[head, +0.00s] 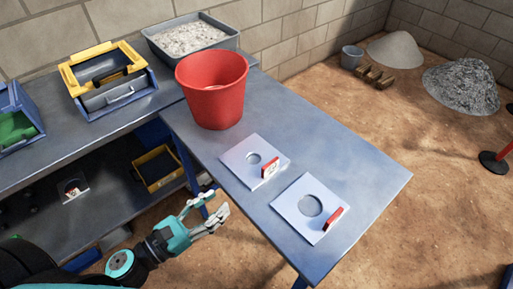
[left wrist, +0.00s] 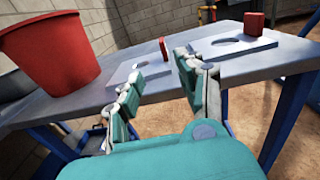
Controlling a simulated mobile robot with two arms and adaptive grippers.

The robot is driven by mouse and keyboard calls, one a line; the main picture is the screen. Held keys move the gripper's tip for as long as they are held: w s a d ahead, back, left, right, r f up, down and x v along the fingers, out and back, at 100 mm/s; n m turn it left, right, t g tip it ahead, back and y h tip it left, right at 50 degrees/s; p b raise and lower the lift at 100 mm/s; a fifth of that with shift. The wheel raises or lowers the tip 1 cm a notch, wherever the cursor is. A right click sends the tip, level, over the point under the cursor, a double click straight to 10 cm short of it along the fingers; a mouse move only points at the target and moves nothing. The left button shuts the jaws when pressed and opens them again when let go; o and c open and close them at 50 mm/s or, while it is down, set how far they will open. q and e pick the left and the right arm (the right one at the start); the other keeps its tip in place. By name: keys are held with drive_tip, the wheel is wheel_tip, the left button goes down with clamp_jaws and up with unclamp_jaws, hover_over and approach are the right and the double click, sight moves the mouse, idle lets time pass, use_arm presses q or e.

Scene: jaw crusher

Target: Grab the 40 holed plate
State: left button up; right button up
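Two pale square plates with round holes lie on the blue-grey table. The plate nearer the red bucket (head: 238,158) has a smaller hole and a red and white tag standing on it; it also shows in the left wrist view (left wrist: 152,74). The plate nearer the front (head: 290,206) has a larger hole and a red tag; it also shows in the left wrist view (left wrist: 228,56). I cannot read a number on either tag. My left gripper (head: 218,201) is open and empty, left of the plates, off the table's edge; its fingers (left wrist: 157,70) partly cover the plates in the wrist view. My right gripper is not in view.
The red bucket (head: 211,95) stands behind the plates. A grey tray of gravel (head: 230,42) and a blue and yellow box (head: 105,92) are on the benches. A small tagged plate (head: 72,191) lies on the lower shelf. The table's right part (head: 370,170) is clear.

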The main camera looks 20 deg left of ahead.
sight(262, 170)
use_arm(q)
drive_tip(key=p+x, duration=0.1)
drive_tip(key=x, duration=0.2)
drive_tip(key=p+x, duration=0.1)
drive_tip(key=x, duration=0.3)
drive_tip(key=p+x, duration=0.2)
drive_tip(key=x, duration=0.2)
drive_tip(key=shift+d+r, duration=0.2)
drive_tip(key=shift+r, duration=0.15)
drive_tip(key=shift+w+d+f, duration=0.1)
drive_tip(key=shift+w+d, duration=0.25)
drive_tip(key=shift+w+d+p, duration=0.15)
drive_tip(key=shift+w+p, duration=0.15)
drive_tip(key=shift+p, duration=0.1)
drive_tip(key=p+x, duration=0.1)
drive_tip(key=x, duration=0.2)
drive_tip(key=shift+w+d, duration=0.15)
drive_tip(key=shift+w, duration=0.1)
drive_tip(key=shift+w+d+f, duration=0.15)
drive_tip(key=shift+w+d, duration=0.1)
drive_tip(key=shift+w, duration=0.1)
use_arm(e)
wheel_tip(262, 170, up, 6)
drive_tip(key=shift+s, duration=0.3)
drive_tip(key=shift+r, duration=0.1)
